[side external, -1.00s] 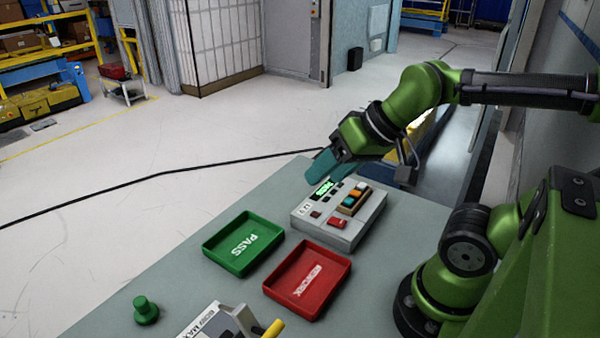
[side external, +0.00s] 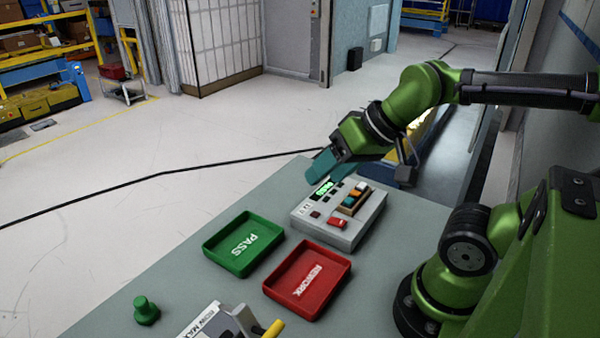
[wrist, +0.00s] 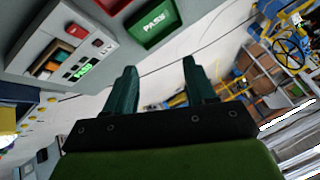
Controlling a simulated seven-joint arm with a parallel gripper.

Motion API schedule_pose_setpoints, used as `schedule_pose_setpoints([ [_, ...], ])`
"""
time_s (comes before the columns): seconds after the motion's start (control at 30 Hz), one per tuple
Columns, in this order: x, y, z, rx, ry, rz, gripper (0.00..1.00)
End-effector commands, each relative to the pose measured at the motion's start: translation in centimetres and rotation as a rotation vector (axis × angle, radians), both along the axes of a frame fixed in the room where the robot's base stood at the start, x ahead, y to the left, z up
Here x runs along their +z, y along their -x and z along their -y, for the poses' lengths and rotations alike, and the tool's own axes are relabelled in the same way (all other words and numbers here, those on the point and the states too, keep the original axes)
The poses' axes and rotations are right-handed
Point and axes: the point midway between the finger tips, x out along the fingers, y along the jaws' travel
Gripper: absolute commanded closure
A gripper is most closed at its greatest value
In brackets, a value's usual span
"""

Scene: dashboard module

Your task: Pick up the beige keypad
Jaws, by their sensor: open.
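The beige keypad (side external: 354,201), a small tan block with orange, teal and white buttons, sits on top of the grey dashboard module (side external: 335,229). In the wrist view the keypad (wrist: 49,60) is at the upper left, left of my fingers. My gripper (side external: 319,169) hangs tilted above the far edge of the module, apart from the keypad. Its two teal fingers are spread and empty, as the wrist view of the gripper (wrist: 159,66) also shows.
The module also carries a lit green display (side external: 326,187) and a red button (side external: 338,222). A green PASS tray (side external: 243,243) and a red REWORK tray (side external: 308,281) lie nearer. A green knob (side external: 146,310) stands at the table's near left.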

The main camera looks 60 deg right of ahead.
Motion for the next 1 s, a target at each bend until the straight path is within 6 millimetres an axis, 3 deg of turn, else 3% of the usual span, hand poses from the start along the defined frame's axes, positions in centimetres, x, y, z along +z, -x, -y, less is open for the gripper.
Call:
schedule_pose_setpoints([
  [0.13, 0.0, 0.0, 0.0, 0.000, 0.000, 0.000, 0.43],
  [0.27, 0.0, 0.0, 0.0, 0.000, 0.000, 0.000, 0.26],
  [0.57, -0.1, -0.1, 0.4, -0.015, 0.000, -0.005, 0.26],
  [0.67, -0.9, -0.8, 1.8, -0.072, -0.001, -0.049, 0.26],
  [0.77, -1.4, -2.2, 4.5, -0.125, 0.030, -0.111, 0.26],
  [1.0, -2.3, -4.2, 12.0, 0.196, 0.299, -0.274, 0.26],
])
